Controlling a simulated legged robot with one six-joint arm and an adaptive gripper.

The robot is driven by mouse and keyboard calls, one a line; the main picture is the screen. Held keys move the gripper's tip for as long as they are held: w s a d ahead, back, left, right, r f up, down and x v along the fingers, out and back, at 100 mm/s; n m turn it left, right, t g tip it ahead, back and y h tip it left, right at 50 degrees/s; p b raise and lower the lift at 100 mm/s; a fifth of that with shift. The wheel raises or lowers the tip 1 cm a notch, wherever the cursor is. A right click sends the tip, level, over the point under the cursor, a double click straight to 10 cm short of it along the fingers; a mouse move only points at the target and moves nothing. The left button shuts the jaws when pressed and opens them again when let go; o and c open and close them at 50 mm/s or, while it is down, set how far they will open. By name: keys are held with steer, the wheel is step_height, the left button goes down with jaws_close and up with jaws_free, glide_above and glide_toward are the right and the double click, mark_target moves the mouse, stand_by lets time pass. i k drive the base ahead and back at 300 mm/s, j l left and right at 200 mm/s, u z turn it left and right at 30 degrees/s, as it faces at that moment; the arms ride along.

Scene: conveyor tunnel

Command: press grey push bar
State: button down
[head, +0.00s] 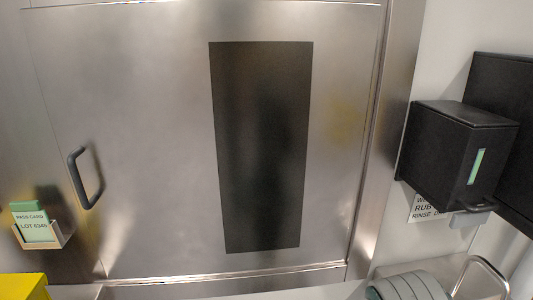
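A black box-shaped dispenser (455,155) with a green sight strip (477,166) hangs on the wall at the right in the head view. A small light grey piece (468,218) sticks out under its lower front edge and looks like the push bar. A dark lip partly covers it. My gripper is not in view, so I cannot tell its state or its distance from the bar. Nothing is seen touching the bar.
A steel door with a dark panel (262,150) and a dark handle (84,178) fills the left and middle. A card holder (40,236) hangs at left. A yellow object (22,287) is below it. Grey ribbed shapes (410,287) and a metal loop (482,276) lie below the dispenser.

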mark_target(459, 220)
steer(key=z, duration=1.25)
